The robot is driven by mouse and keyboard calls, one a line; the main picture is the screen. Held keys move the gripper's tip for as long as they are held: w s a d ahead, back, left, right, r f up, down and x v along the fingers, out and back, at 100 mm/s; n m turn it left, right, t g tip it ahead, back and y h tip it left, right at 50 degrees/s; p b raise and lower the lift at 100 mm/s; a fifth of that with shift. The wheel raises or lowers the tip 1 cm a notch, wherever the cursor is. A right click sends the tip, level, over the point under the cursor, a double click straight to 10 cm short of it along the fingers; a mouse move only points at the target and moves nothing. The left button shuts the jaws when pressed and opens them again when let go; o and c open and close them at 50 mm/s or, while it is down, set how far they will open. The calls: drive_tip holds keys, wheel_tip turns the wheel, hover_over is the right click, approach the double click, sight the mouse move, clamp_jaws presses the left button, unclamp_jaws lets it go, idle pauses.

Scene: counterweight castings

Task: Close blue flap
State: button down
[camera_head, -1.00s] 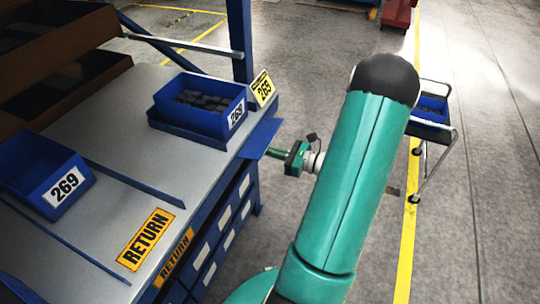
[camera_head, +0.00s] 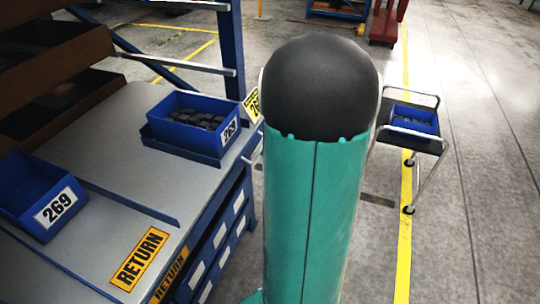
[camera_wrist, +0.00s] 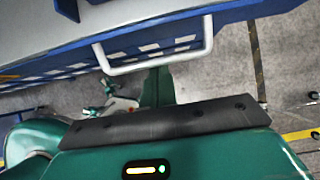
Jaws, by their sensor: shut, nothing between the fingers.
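In the wrist view a blue panel (camera_wrist: 232,13) runs along the bench edge, with a white U-shaped handle (camera_wrist: 155,64) standing out from it. I cannot tell whether this panel is the blue flap or what angle the flap has. In the head view my arm covers most of the spot beside the bench's far corner, and the flap is not clearly seen there. My gripper (camera_wrist: 157,88) shows in the wrist view as green fingers, shut and empty, reaching toward the handle. I cannot tell whether they touch it. The head view hides the gripper behind my arm.
A blue bin of dark castings (camera_head: 195,118) sits on the grey bench (camera_head: 110,235), near a tilted blue bin (camera_head: 40,195) marked 269. A wheeled cart (camera_head: 416,135) with a blue bin stands right of my arm.

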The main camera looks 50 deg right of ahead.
drive_tip(key=shift+w+a+r+g, duration=0.2)
drive_tip(key=shift+w+r+g, duration=0.1)
drive_tip(key=shift+w+r, duration=0.25)
drive_tip(key=shift+w+a+r+g, duration=0.15)
drive_tip(key=shift+w+r+g, duration=0.15)
drive_tip(key=shift+r, duration=0.4)
drive_tip(key=shift+w+r, duration=0.15)
drive_tip(key=shift+w, duration=0.05)
